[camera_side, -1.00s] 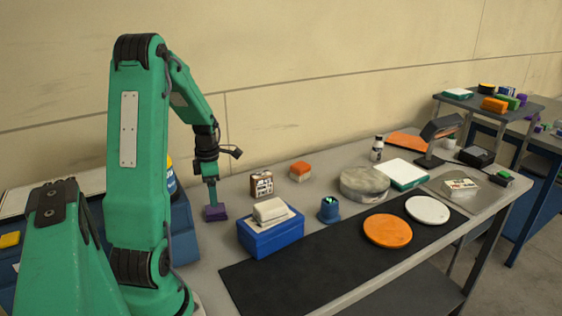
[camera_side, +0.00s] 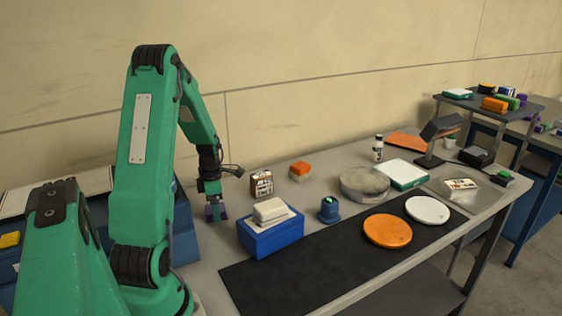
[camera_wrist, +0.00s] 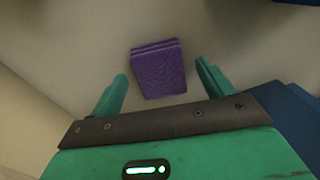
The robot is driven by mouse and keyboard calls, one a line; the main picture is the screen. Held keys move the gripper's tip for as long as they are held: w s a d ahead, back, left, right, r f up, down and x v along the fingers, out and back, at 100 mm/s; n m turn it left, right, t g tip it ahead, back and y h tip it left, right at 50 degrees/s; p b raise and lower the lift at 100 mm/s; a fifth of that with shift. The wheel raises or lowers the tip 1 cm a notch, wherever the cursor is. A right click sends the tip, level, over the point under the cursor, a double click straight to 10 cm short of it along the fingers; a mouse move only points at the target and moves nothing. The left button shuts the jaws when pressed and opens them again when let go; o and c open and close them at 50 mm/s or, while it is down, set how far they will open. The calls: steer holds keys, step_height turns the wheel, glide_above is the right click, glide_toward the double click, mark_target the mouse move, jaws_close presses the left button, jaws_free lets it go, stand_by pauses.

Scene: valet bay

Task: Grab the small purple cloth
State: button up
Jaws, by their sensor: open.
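The small purple cloth (camera_wrist: 160,74) lies folded on the grey tabletop. In the wrist view it shows between and slightly beyond the two green fingers of my gripper (camera_wrist: 162,80), with a gap on each side. My gripper is open and empty. In the side view my gripper (camera_side: 215,212) points down at the cloth (camera_side: 222,211), which it partly hides. I cannot tell from the side view how much height lies between fingertips and table.
A blue box (camera_side: 271,236) with a pale block (camera_side: 270,210) on it stands close to the right of the gripper. A small brown-and-white container (camera_side: 262,183) stands behind. A blue cup (camera_side: 329,210) is farther right. A black mat (camera_side: 300,270) covers the front.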

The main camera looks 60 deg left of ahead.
steer(key=shift+f, duration=0.2)
steer(key=shift+c, duration=0.4)
steer(key=c, duration=1)
steer(key=shift+r, duration=0.15)
step_height(320, 180, up, 10)
stand_by(0.5)
